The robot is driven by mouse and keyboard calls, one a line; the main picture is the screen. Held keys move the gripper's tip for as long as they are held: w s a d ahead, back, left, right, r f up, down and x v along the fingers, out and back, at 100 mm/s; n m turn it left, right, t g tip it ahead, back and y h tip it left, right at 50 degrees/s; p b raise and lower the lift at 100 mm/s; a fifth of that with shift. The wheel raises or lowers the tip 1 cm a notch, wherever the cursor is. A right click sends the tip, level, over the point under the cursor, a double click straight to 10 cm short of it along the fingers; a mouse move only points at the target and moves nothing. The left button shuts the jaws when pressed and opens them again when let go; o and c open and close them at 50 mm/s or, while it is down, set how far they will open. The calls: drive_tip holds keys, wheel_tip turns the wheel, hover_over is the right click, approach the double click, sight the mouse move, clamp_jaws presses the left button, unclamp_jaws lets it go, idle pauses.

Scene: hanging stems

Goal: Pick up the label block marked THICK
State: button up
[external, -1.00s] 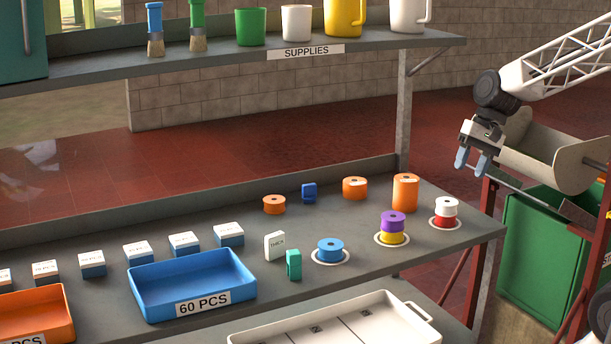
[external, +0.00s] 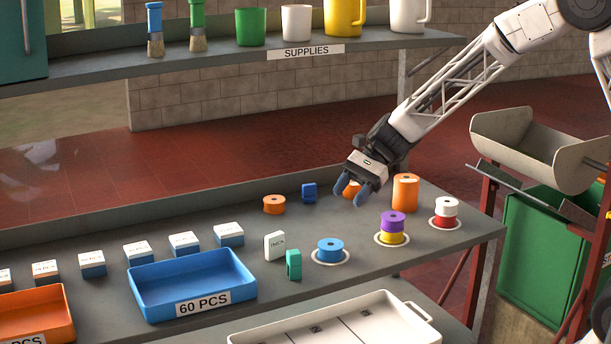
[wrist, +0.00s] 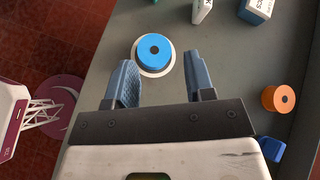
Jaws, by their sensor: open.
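The label block (external: 274,246) is a small white upright block with dark lettering that looks like THICK, though the print is small. It stands on the grey bench right of the blue tray, just behind a teal block (external: 293,265). In the wrist view a white block (wrist: 202,11), likely the same one, shows partly at the top edge. My gripper (external: 351,190) is open and empty, above the back right of the bench, to the right of and higher than the label block. In the wrist view my gripper (wrist: 160,82) has its blue fingers apart, with a blue spool (wrist: 154,51) beyond them.
The blue spool (external: 330,250) sits on a white ring right of the label block. A purple spool (external: 392,222) on a yellow one, a red-and-white stack (external: 446,212) and orange spools (external: 405,192) stand farther right. The blue tray (external: 190,285) lies left. A shelf (external: 240,57) runs above.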

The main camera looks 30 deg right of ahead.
sight(283, 235)
drive_tip(key=w+a+f+m+y, duration=0.1)
drive_tip(key=a+f, duration=0.1)
drive_tip(key=a, duration=0.1)
drive_tip(key=w+a+f+m, duration=0.1)
drive_tip(key=w+a+f, duration=0.1)
drive_tip(key=a+f, duration=0.1)
drive_tip(key=w+a+f+m+y, duration=0.1)
drive_tip(key=w+a+f, duration=0.1)
drive_tip(key=a, duration=0.3)
drive_tip(key=shift+w+a+f+m+y, duration=0.2)
drive_tip(key=shift+f+m+y, duration=0.1)
drive_tip(key=shift+m, duration=0.1)
drive_tip(key=shift+x, duration=1.25)
drive_tip(key=shift+s, duration=0.1)
drive_tip(key=shift+x, duration=2.55)
drive_tip(key=shift+s, duration=0.15)
clamp_jaws()
